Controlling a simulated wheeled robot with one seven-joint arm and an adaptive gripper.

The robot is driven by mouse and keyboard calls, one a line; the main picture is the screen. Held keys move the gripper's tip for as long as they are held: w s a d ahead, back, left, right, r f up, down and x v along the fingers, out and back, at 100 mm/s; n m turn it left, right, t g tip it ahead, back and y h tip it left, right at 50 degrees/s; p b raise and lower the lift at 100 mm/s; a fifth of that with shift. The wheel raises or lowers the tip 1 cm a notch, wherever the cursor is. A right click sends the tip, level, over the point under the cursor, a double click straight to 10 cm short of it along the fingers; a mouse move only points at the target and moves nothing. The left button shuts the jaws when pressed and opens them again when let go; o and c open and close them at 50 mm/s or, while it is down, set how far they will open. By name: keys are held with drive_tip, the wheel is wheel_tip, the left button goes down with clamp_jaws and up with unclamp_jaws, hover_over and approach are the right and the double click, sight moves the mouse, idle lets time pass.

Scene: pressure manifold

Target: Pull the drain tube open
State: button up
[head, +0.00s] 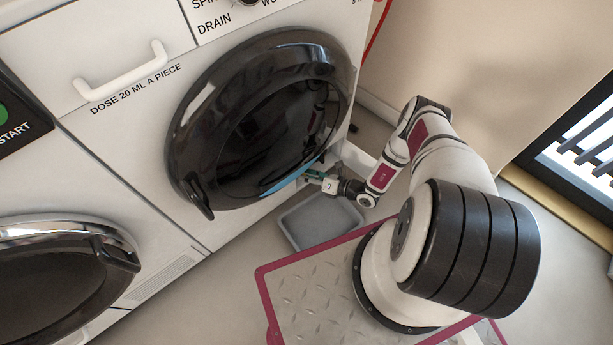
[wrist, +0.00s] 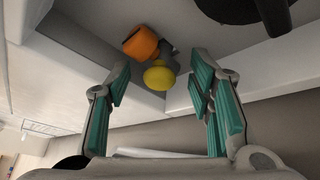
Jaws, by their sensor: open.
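In the wrist view an orange rounded part (wrist: 141,43) and a yellow rounded cap (wrist: 159,76) sit close together, with a dark grey piece (wrist: 166,52) between and behind them. I cannot tell for sure which of these is the drain tube. My gripper (wrist: 160,70) is open, with teal-padded fingers to the left and right. The yellow cap appears between the fingertips, with space on both sides and no visible contact. In the head view my gripper (head: 316,176) is low at the washer's bottom right corner, and the door above hides the small parts.
The washer's black round door (head: 262,115) overhangs my gripper. A grey tray (head: 318,222) lies on the floor just below it. A second machine's door (head: 60,280) is at the left.

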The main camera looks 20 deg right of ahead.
drive_tip(key=shift+c, duration=0.5)
clamp_jaws()
drive_tip(key=s+d, duration=0.1)
drive_tip(key=s, duration=0.2)
drive_tip(key=s+d, duration=0.1)
drive_tip(key=s, duration=0.2)
drive_tip(key=s+d, duration=0.1)
drive_tip(key=s, duration=0.2)
drive_tip(key=shift+s, duration=0.15)
drive_tip(key=shift+d, duration=0.1)
drive_tip(key=shift+o, duration=0.5)
unclamp_jaws()
drive_tip(key=v, duration=1.2)
